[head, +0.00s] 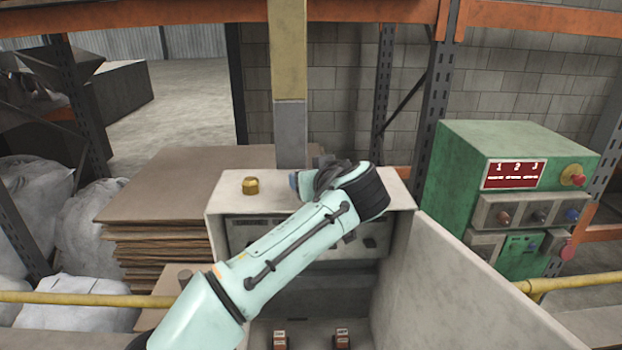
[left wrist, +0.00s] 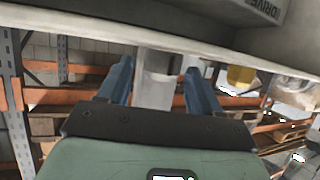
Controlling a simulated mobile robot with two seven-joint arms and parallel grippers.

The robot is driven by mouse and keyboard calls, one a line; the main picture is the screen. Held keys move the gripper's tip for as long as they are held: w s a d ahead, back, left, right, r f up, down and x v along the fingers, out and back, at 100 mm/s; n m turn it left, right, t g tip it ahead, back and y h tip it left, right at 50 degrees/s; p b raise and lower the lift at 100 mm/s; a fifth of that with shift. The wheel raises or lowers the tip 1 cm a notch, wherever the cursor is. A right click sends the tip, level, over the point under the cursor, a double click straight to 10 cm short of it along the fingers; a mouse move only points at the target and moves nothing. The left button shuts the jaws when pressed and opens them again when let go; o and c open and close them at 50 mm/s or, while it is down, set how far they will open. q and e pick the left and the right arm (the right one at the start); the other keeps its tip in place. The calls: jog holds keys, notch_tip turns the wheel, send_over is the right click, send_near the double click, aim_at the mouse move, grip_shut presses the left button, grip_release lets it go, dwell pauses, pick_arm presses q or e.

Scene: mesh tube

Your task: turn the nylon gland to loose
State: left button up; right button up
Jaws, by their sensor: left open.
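My left gripper (head: 296,182) is above the top of the pale cabinet, largely hidden by my own wrist in the head view. In the left wrist view its two blue fingers (left wrist: 158,85) are apart. A pale grey upright shape (left wrist: 153,65) shows between them; I cannot tell whether it is the nylon gland or the post behind. A brass-coloured fitting (head: 250,186) stands on the cabinet top, left of the gripper; a yellow fitting, likely the same one, shows in the left wrist view (left wrist: 240,76). I cannot pick out the nylon gland for sure. My right gripper is out of view.
The pale cabinet (head: 228,201) has an open front with a side panel (head: 465,285) at right. A yellow and grey post (head: 289,70) rises behind it. Stacked brown sheets (head: 160,190) are left, a green control box (head: 455,175) right. Yellow rails (head: 80,298) cross the front.

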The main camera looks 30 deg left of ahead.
pick_arm(q)
jog(key=v, duration=1.2)
jog(key=shift+d, duration=0.15)
